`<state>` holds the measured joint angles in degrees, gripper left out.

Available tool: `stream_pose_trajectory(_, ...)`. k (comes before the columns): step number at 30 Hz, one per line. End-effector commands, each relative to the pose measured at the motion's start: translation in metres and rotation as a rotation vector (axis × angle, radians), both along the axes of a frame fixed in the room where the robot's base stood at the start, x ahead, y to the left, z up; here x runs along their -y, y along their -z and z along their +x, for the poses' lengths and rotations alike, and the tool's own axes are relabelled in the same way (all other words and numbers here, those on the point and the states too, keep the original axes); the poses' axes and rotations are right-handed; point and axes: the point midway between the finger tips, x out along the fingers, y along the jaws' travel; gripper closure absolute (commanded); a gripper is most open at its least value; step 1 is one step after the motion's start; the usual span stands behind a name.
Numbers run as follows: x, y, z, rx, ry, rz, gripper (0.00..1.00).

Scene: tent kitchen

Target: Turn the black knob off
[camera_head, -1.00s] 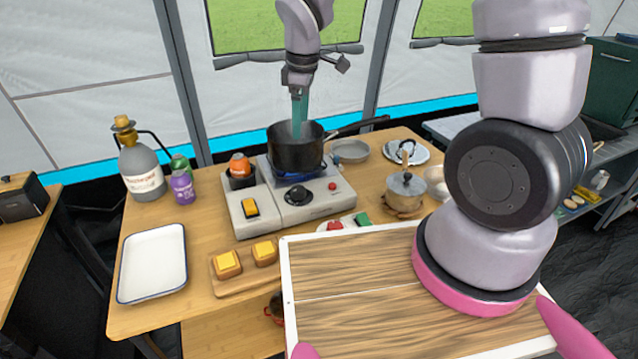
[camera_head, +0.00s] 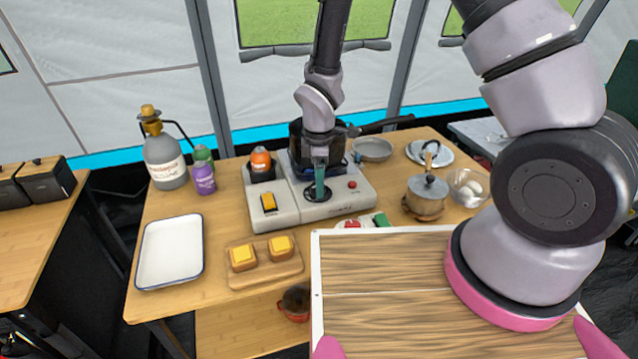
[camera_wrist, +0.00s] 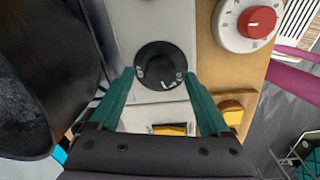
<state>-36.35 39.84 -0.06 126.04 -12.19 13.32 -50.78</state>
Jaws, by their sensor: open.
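The black knob (camera_wrist: 160,65) sits on the top of the white stove (camera_head: 350,198), near its front. In the wrist view my gripper (camera_wrist: 162,82) is open, with one teal finger on each side of the knob's near edge. I cannot tell whether the fingers touch it. The black pot (camera_head: 296,140) stands on the burner behind my gripper, partly hidden by my arm; its dark side also fills the left of the wrist view (camera_wrist: 45,75).
An orange timer (camera_head: 260,160) and a yellow switch (camera_head: 268,202) are on the stove's left part. A small red button (camera_head: 352,184) is to the right of the knob. A small lidded pot (camera_head: 427,192) stands further right. A white tray (camera_head: 170,252) and toast board (camera_head: 265,268) lie in front.

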Motion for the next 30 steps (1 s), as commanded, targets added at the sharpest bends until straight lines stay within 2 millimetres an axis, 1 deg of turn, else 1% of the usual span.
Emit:
stream_pose_trajectory(1,0.0001,0.0058,-0.0002,-0.001,0.0,-0.001,0.19)
stream_pose_trajectory(4,0.0002,0.0124,0.0003,-0.001,0.001,-0.001,0.19)
stream_pose_trajectory(13,0.0003,0.0147,0.0009,0.001,0.001,0.0,0.19)
stream_pose_trajectory(14,0.0003,0.0146,0.0009,0.001,0.002,0.0,0.23)
stream_pose_trajectory(15,0.0003,0.0146,0.0008,0.001,0.002,0.0,0.38)
stream_pose_trajectory(17,0.0003,0.0146,0.0009,0.001,0.001,0.0,0.61)
stream_pose_trajectory(18,0.0003,0.0146,0.0009,0.001,0.002,0.0,0.77)
stream_pose_trajectory(20,0.0003,0.0145,0.0009,0.001,0.002,0.0,1.0)
stream_pose_trajectory(30,0.0003,0.0144,0.0011,0.001,0.043,-0.001,1.0)
